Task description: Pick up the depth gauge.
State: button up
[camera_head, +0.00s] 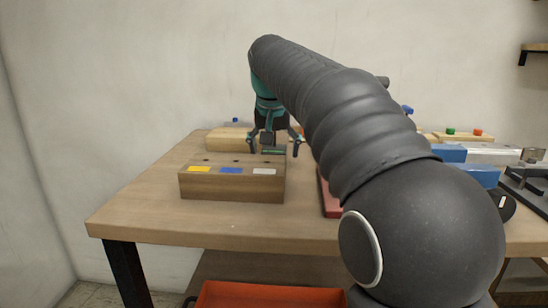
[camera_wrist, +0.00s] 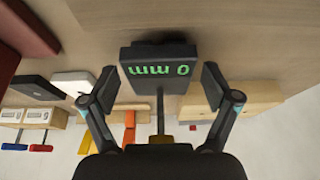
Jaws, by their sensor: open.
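The depth gauge (camera_wrist: 158,66) is a dark box with a green "0 mm" display, which reads upside down in the wrist view. A thin stem runs from it toward the lower part of that view. My gripper (camera_wrist: 159,86) is open, with one finger on each side of the gauge and gaps showing between. In the head view my gripper (camera_head: 273,149) points down above the back right of a wooden block; a small dark and greenish shape between its fingers seems to be the gauge, too small to make out well.
The wooden block (camera_head: 230,188) carries yellow, blue and white labels. A pale wooden block (camera_head: 228,142) lies behind it. A red item (camera_head: 328,195) lies to the right, partly behind my arm. Blue items (camera_head: 476,174) stand farther right. An orange bin (camera_head: 265,294) sits below the table.

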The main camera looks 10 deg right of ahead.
jog(key=c, duration=1.3)
jog(key=shift+c, duration=0.4)
jog(key=shift+r, duration=0.15)
